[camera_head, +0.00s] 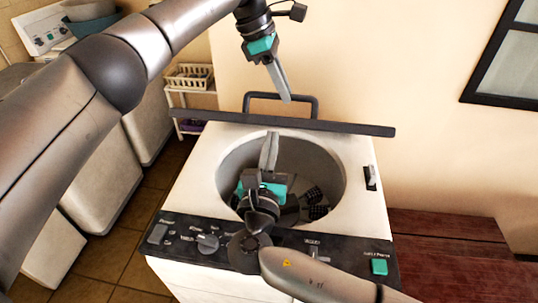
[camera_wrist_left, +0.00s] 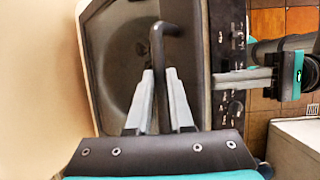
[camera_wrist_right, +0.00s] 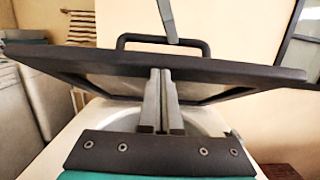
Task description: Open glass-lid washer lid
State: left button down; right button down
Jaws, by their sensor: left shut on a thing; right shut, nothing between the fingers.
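The white washer (camera_head: 345,145) has a dark-framed glass lid (camera_head: 345,128), raised and seen nearly edge-on in the head view, with the round drum opening (camera_head: 325,165) showing below. The lid's black handle (camera_head: 313,104) stands above that edge. My left gripper (camera_head: 286,98) is shut on the handle; in the left wrist view the handle (camera_wrist_left: 157,45) passes between its fingers (camera_wrist_left: 160,85). My right gripper (camera_head: 270,140) is shut and empty, over the drum opening below the lid. In the right wrist view its fingers (camera_wrist_right: 162,80) overlap the lid frame (camera_wrist_right: 240,70); contact is unclear.
The dark control panel (camera_head: 280,240), with a knob (camera_head: 207,243) and a green button (camera_head: 379,266), runs along the washer's front. A shelf with a white basket (camera_head: 188,77) and other appliances (camera_head: 100,165) stand to the left. A wooden bench (camera_head: 450,235) is on the right.

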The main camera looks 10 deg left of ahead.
aim_at(275, 118)
pick_arm(q)
jog(key=shift+w+a+f, duration=0.2)
jog(key=shift+f, duration=0.15)
pick_arm(e)
jog(key=shift+r, duration=0.1)
jog(key=shift+w+r, duration=0.55)
jog(key=shift+r, duration=0.3)
jog(key=shift+w+r, duration=0.3)
jog(key=shift+r, duration=0.05)
pick_arm(q)
jog(key=c, duration=1.3)
grip_release()
jog(key=o, duration=0.3)
jog(key=shift+w+d+f, duration=0.1)
jog(key=shift+w, duration=0.1)
pick_arm(e)
jog(key=shift+w+f, duration=0.15)
jog(key=shift+w, duration=0.1)
pick_arm(q)
jog(key=shift+o, duration=0.9)
jog(key=shift+s+r, duration=0.1)
jog(key=shift+r, duration=0.1)
pick_arm(e)
jog(key=shift+d+f, duration=0.1)
